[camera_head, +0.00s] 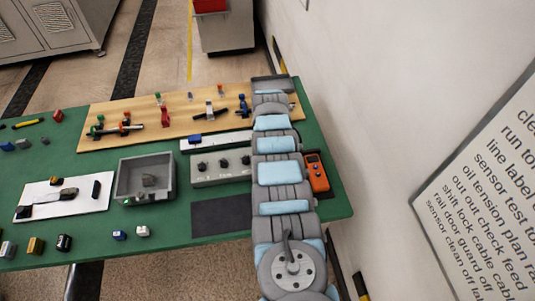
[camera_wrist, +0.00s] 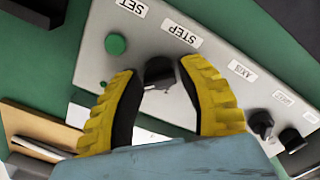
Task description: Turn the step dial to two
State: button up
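The step dial (camera_wrist: 158,72) is a black knob under the STEP label on a light grey control panel (camera_wrist: 210,75), seen upside down in the wrist view. My gripper (camera_wrist: 161,68) has its yellow fingers on either side of this dial, with the tips very close to it. I cannot tell whether they touch it. The dial's pointer setting is not readable. In the head view the panel (camera_head: 221,178) shows several black knobs, while my arm covers its right end, the step dial and my gripper.
A green button (camera_wrist: 116,44) sits by the SET label, beside the step dial. The axis dial (camera_wrist: 261,124) and another knob (camera_wrist: 292,139) are to the right. A grey open bin (camera_head: 146,196) and an orange handheld device (camera_head: 316,172) flank the panel. A dark mat (camera_head: 221,215) lies in front.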

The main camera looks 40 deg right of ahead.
jog(key=shift+o, duration=1.2)
jog(key=shift+w+r, duration=0.1)
jog(key=shift+r, duration=0.7)
notch_tip(320, 180, up, 10)
jog(key=shift+r, duration=0.2)
